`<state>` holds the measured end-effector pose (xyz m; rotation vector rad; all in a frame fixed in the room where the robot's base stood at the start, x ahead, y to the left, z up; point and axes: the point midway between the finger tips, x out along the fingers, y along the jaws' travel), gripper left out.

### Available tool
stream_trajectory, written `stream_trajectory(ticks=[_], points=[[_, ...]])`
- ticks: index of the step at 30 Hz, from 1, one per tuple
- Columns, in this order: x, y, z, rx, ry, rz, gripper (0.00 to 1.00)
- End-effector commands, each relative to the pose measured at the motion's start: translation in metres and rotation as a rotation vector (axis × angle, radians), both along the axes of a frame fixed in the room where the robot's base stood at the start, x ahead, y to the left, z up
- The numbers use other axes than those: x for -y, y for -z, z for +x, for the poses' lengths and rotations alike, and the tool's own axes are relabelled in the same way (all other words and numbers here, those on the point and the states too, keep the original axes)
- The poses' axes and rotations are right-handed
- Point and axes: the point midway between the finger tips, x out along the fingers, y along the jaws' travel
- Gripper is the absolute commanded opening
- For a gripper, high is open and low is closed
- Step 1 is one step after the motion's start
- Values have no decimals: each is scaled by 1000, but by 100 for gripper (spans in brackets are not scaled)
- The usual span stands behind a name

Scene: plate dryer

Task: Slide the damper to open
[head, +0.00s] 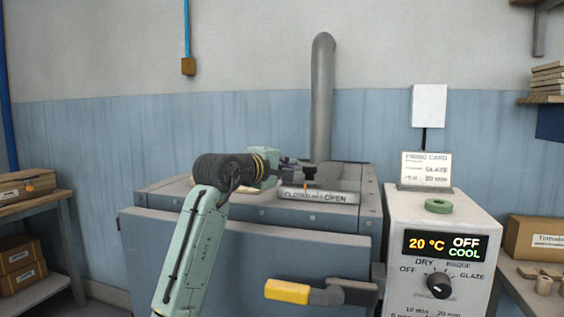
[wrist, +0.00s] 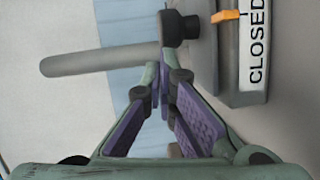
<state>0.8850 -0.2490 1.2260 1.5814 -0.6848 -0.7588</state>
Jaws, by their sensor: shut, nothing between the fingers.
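The damper has a dark round knob (wrist: 180,28) and an orange pointer (wrist: 225,15) beside a white label (wrist: 257,45). In the wrist view the pointer is near the last letters of CLOSED. In the head view the label (head: 335,197) shows OPEN at its right end, and the pointer (head: 309,184) stands near its middle. My gripper (head: 292,162) is over the dryer top, just left of the knob. In the wrist view its fingers (wrist: 164,72) are shut and empty, with the tips close to the knob. I cannot tell whether they touch it.
A grey pipe (head: 322,90) rises behind the dryer (head: 250,245). The dryer front has a yellow handle (head: 287,291). A control box (head: 437,215) reading 20 °C, OFF and COOL stands at the right, with a green ring (head: 438,205) on top. Shelves with boxes flank both sides.

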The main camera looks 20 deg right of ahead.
Motion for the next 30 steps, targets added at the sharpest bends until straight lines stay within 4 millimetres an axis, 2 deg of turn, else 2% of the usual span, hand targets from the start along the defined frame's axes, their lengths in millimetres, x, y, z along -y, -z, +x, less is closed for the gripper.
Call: stream_trajectory(ticks=[8,15,19,30], points=[[2,0,-1,1,1,1,0],[39,1,-26,3,8,1,0],[53,0,-36,2,3,0,0],[57,1,-38,-1,0,1,0]])
